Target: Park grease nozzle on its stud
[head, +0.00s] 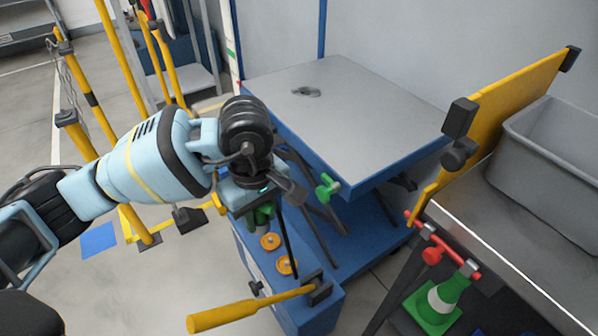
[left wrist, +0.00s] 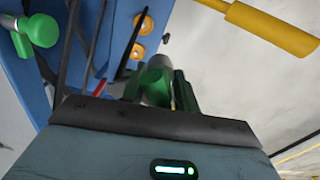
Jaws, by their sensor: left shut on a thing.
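My left gripper (head: 264,216) is above the blue box beside the lift table, pointing down. In the left wrist view, the gripper (left wrist: 158,90) is shut on a green piece with a grey rounded end, which I take as the grease nozzle (left wrist: 155,80). The fingers and my wrist hide much of it in the head view. A second green fitting (head: 328,187) sticks out at the lift table's near edge; it also shows in the left wrist view (left wrist: 40,30). I cannot make out the stud for certain. My right gripper is not in view.
The blue box (head: 310,311) carries two orange discs (head: 270,241) and a yellow-handled lever (head: 228,314) near my gripper. The lift table (head: 345,120) stands behind. Yellow posts (head: 78,135) are at left; a grey bin (head: 555,150) and green cone (head: 437,302) are at right.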

